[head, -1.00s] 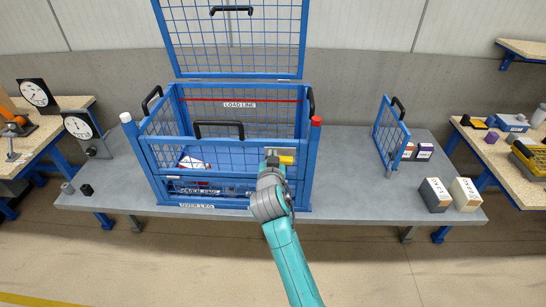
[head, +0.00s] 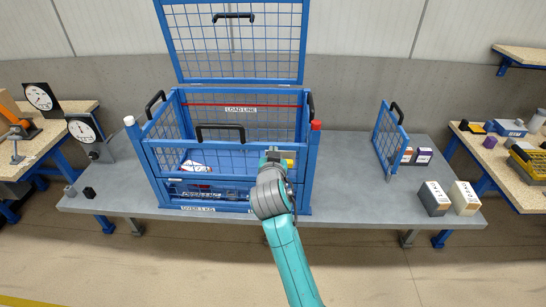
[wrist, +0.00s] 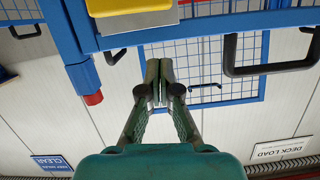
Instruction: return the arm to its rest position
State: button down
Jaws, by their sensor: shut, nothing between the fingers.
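My arm reaches up from the bottom of the head view, and its wrist is in front of the right part of the blue mesh cage (head: 307,165) on the grey table. My gripper is mostly hidden behind the wrist in the head view. In the wrist view my gripper (wrist: 159,82) is shut, its two fingertips together with nothing between them. The cage's blue bar and a yellow plate (wrist: 130,20) are close by at the top of that view, apart from the fingers.
The cage's mesh lid (head: 235,45) stands raised at the back. A black handle (head: 220,128) is on its front. A mesh panel (head: 388,135) and several boxes (head: 433,197) stand at the right of the table (head: 350,190). Dial gauges (head: 82,130) are at the left.

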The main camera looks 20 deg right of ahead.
jog(key=v, duration=0.8)
jog(key=s+d+f+n+y, duration=0.1)
jog(key=s+f+n+y, duration=0.1)
jog(key=s+f, duration=0.85)
jog(key=s+d+f+n+y, duration=0.1)
jog(key=s+f+n+y, duration=0.15)
jog(key=s+f, duration=0.8)
jog(key=d+f+v, duration=0.1)
jog(key=v, duration=2.9)
jog(key=shift+s+d+f, duration=0.3)
jog(key=shift+s+d, duration=0.05)
jog(key=shift+s, duration=0.2)
